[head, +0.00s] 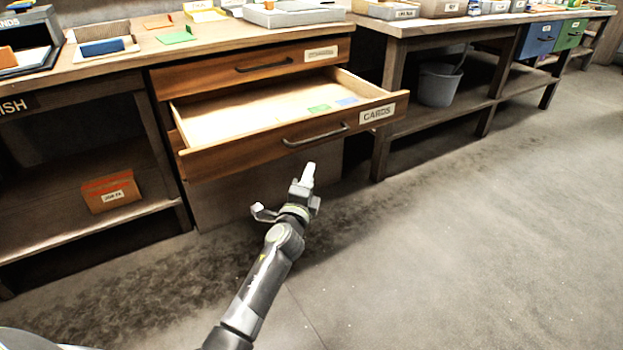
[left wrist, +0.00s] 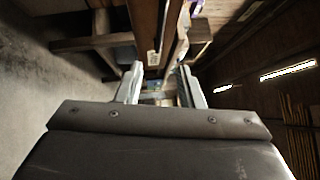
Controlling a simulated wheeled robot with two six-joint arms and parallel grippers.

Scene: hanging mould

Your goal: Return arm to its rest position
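My left gripper (head: 284,190) is in front of the open drawer, a little below its handle in the head view. Its two fingers are spread apart, with nothing visible between them. In the left wrist view the fingers (left wrist: 160,82) also stand apart, with the wooden furniture beyond them. The wooden drawer labelled CARDS (head: 230,158) is pulled out, and a green card (head: 318,108) and a blue card (head: 346,101) lie inside. Its dark bar handle (head: 316,136) appears clear of my fingers. My right gripper is not in view.
A shut drawer (head: 200,78) sits above the open one. An orange box (head: 111,191) is on the left lower shelf. A grey bucket (head: 438,84) stands under the right bench (head: 400,25). The concrete floor (head: 470,240) is clear to the right.

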